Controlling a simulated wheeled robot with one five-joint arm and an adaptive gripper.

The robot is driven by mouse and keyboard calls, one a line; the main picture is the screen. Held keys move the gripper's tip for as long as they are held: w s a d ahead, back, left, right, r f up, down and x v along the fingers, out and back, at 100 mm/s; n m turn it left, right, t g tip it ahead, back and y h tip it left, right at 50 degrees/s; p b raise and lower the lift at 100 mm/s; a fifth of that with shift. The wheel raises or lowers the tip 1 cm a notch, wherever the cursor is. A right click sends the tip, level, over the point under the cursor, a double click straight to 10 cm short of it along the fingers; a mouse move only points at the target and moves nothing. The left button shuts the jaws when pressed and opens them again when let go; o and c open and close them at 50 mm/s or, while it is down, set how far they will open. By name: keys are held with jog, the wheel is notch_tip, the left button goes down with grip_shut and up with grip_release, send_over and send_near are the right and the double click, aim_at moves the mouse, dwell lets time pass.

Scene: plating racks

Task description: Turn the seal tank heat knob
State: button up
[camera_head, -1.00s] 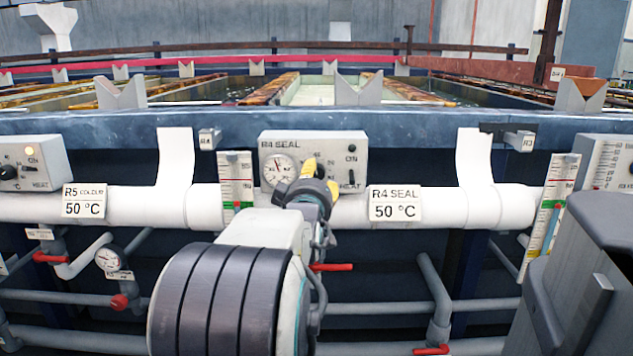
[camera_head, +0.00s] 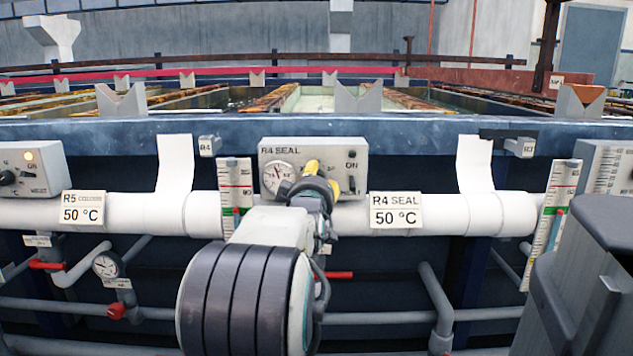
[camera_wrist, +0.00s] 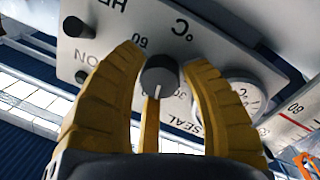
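The R4 SEAL control box (camera_head: 355,157) sits above the white pipe in the middle of the head view, with a round gauge (camera_head: 277,177) and a HEAT/ON switch side. My gripper (camera_head: 320,172) is in front of the box and hides its middle. In the wrist view, a dark grey round knob (camera_wrist: 160,76) with a white pointer line lies between the yellow fingers of my gripper (camera_wrist: 166,56). The fingers are spread on either side of it. A narrow gap shows at the right finger; contact at the left finger is unclear.
The box face also carries small black knobs (camera_wrist: 73,27) by the HEAT and ON labels. The R4 SEAL 50 °C sign (camera_head: 396,210) hangs on the white pipe (camera_head: 450,213). Thermometer strips (camera_head: 235,195) stand beside the box. Red-handled valves (camera_head: 338,275) and grey pipes lie below.

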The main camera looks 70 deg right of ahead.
grip_shut()
jog(key=b, duration=0.1)
jog(key=m+b, duration=0.1)
jog(key=b, duration=0.1)
jog(key=shift+f, duration=0.25)
jog(key=shift+r+m, duration=0.3)
jog(key=shift+m, duration=1.4)
jog(key=shift+o, duration=0.8)
grip_release()
